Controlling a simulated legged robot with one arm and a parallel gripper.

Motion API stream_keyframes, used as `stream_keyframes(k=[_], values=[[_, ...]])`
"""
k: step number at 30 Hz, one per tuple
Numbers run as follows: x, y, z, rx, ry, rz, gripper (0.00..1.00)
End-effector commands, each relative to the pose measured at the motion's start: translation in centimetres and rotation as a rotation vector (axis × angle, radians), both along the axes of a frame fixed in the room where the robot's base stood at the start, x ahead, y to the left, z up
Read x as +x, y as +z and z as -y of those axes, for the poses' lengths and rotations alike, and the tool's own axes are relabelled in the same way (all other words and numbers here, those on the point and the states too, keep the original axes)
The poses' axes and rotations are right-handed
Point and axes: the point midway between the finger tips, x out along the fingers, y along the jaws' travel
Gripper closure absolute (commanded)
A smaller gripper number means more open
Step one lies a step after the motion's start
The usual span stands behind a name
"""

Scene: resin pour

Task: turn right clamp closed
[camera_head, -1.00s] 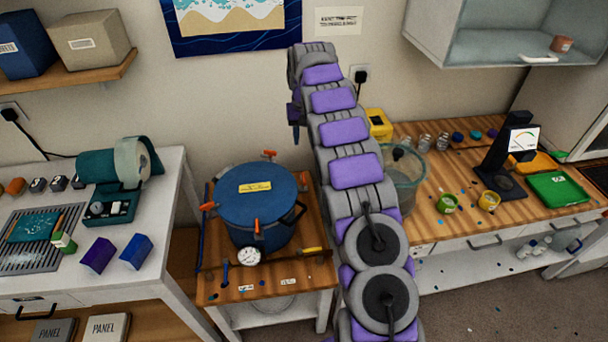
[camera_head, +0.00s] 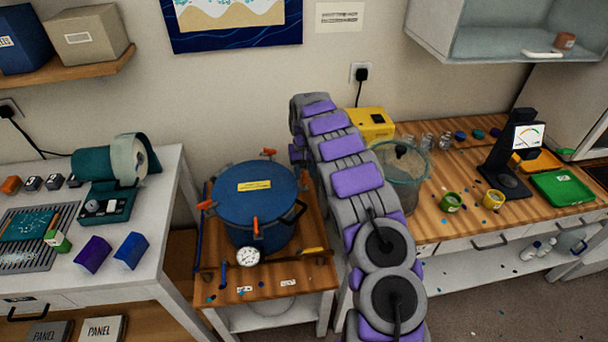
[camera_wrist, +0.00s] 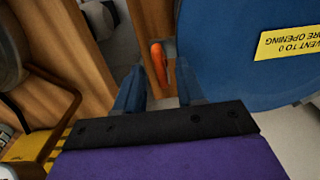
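The blue pressure pot (camera_head: 257,190) stands on a small wooden table, its lid bearing a yellow label. Orange clamps show at the back (camera_head: 269,152), left (camera_head: 205,205) and front (camera_head: 256,227). The right clamp (camera_head: 304,182) is a small orange patch beside my arm, mostly hidden. In the wrist view the pot (camera_wrist: 235,65) fills the right side, and the orange clamp handle (camera_wrist: 159,60) lies between my fingers. My gripper (camera_wrist: 161,72) is open, one finger on each side of the handle; contact cannot be told. In the head view its fingers are hidden by my arm.
A pressure gauge (camera_head: 248,257) sits at the pot's front. A yellow device (camera_head: 371,124) and a clear chamber (camera_head: 401,165) stand on the right bench, close to my arm. A white bench (camera_head: 160,215) with tools is at left.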

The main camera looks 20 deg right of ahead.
Motion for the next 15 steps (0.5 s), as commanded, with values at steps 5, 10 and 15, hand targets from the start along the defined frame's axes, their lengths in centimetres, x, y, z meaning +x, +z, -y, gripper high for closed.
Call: stream_keyframes(k=[5, 10, 15], values=[[-0.04, -0.64, -0.01, 0.0, -0.001, -0.001, 0.62], [-0.04, -0.63, -0.02, 0.0, 0.0, -0.001, 0.62], [-0.03, -0.64, -0.03, 0.001, 0.0, -0.002, 0.74]])
